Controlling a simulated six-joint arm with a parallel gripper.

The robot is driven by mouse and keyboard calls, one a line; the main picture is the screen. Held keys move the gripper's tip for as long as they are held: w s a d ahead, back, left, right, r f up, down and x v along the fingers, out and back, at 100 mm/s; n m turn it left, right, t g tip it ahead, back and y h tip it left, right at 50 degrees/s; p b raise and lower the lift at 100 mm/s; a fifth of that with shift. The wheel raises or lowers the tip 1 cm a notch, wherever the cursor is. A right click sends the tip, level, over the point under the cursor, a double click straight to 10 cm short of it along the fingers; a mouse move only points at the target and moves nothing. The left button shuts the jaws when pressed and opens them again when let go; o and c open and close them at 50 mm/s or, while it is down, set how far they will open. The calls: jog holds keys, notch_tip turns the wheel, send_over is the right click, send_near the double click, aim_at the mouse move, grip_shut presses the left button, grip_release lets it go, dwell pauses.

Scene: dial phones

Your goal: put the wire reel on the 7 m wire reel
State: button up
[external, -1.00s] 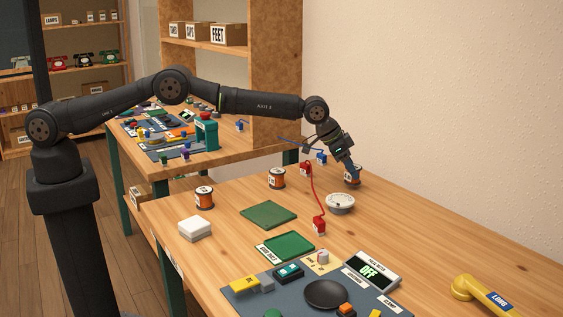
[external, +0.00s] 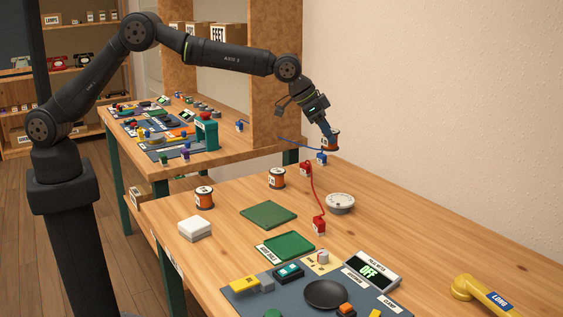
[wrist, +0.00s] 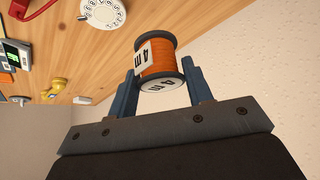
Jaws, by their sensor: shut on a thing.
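My gripper (external: 327,128) is shut on an orange wire reel (external: 331,142) with dark flanges and holds it in the air above the back of the near table. In the wrist view the held reel (wrist: 160,62) sits between the two blue fingers and reads "4 m". Two similar orange reels stand upright on the table: one (external: 277,178) to the left of and below the held reel, the other (external: 204,197) further left. Their labels are too small to read, so I cannot tell which is the 7 m reel.
A blue plug (external: 321,158) shows just below the held reel. A red cord (external: 315,190) and a white dial (external: 340,203) lie near the standing reels. A green pad (external: 268,214) and white blocks (external: 195,229) are in front.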

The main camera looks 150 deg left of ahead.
aim_at(275, 170)
jog(key=s+d, duration=0.4)
jog(key=d, duration=0.5)
jog(key=s+d+r, duration=0.1)
jog(key=s+d, duration=0.3)
jog(key=d, duration=0.5)
jog(key=shift+s+d+r, duration=0.15)
jog(key=shift+d+r, duration=0.15)
jog(key=shift+d, duration=0.05)
jog(key=s+a+f, duration=0.1)
jog(key=a+f, duration=0.1)
jog(key=a, duration=0.1)
jog(key=s+a+f, duration=0.2)
jog(key=a, duration=0.1)
jog(key=s+a+f, duration=0.2)
jog(key=a, duration=0.1)
jog(key=shift+a+f, duration=0.35)
jog(key=shift+a, duration=0.05)
jog(key=shift+f, duration=2)
jog(key=shift+f, duration=0.1)
jog(key=o, duration=1)
